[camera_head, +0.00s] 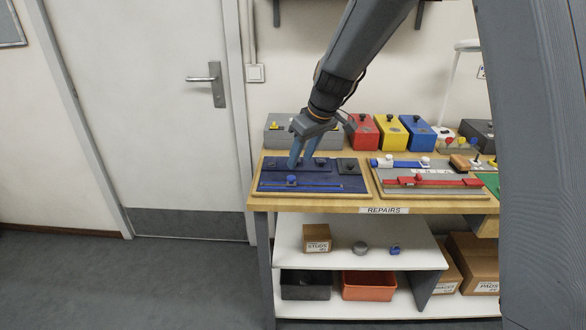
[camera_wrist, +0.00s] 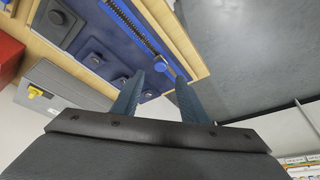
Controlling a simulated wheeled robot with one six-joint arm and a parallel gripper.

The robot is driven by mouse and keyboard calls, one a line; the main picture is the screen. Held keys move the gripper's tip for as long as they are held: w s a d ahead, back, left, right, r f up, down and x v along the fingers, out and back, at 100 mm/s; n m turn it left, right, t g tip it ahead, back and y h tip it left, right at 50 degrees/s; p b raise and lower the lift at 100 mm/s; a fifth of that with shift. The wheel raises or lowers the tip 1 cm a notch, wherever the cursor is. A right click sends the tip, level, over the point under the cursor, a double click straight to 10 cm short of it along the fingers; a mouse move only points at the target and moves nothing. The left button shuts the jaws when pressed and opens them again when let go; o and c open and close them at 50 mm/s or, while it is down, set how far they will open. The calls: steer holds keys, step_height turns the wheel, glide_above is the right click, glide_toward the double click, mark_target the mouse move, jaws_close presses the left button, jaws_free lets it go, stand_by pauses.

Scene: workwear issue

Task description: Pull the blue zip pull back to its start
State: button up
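The blue zip pull (camera_head: 291,181) is a round knob on the zip track of a dark blue panel (camera_head: 330,175) on the bench. It sits left of the middle of the track in the head view. In the wrist view the pull (camera_wrist: 161,67) appears just beyond the gap between my fingertips, with dark zip teeth running up and left from it. My gripper (camera_head: 303,164) points down over the panel, behind the pull. Its two fingers stand apart in the wrist view (camera_wrist: 161,80), with nothing held between them. Whether a finger touches the panel cannot be told.
Dark knobs on blocks (camera_wrist: 95,60) line the panel's back part. Behind it stand a grey box (camera_head: 275,128) and red (camera_head: 362,131), yellow (camera_head: 391,132) and blue (camera_head: 418,134) boxes. To the right lies a board with a red slider (camera_head: 430,181). Floor is clear at left.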

mark_target(291, 177)
steer(key=shift+p+x, duration=0.85)
steer(key=shift+x, duration=3)
steer(key=shift+a, duration=0.15)
steer(key=shift+c, duration=0.5)
steer(key=shift+w, duration=0.1)
jaws_close()
